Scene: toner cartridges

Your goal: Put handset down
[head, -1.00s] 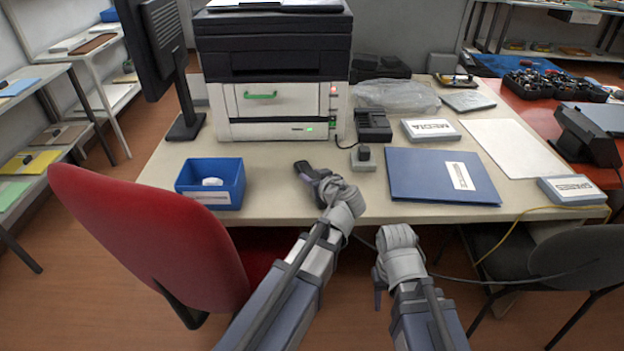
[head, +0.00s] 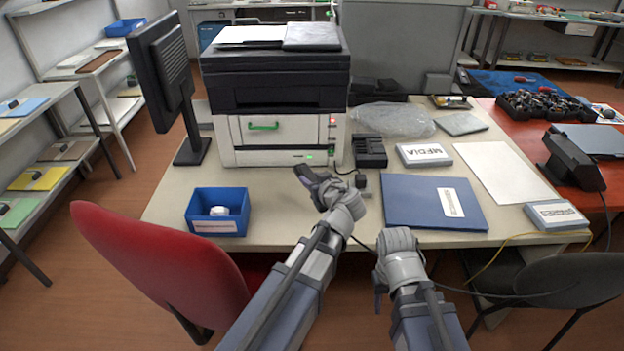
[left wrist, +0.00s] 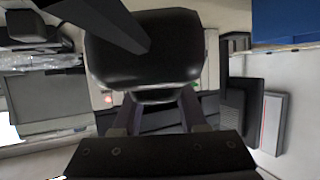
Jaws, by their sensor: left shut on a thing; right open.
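My left gripper (head: 322,186) is shut on a dark handset (head: 306,174). The handset is over the desk in front of the printer, tilted. In the left wrist view the handset (left wrist: 145,60) is a large black shape between and beyond the fingers (left wrist: 158,112), hiding much of the desk. A black cradle (head: 370,153) stands at the printer's right, behind and right of the gripper; I cannot tell whether it is the handset's base. My right gripper (head: 379,288) is open and empty, low in front of the desk edge.
The printer (head: 275,95) stands at the back. A blue bin (head: 217,212) holds a white roll. A blue folder (head: 415,202), a MEDIA box (head: 424,155) and a white sheet (head: 508,172) lie right. A red chair (head: 150,250) stands front left. Bare desk (head: 270,205) shows between bin and gripper.

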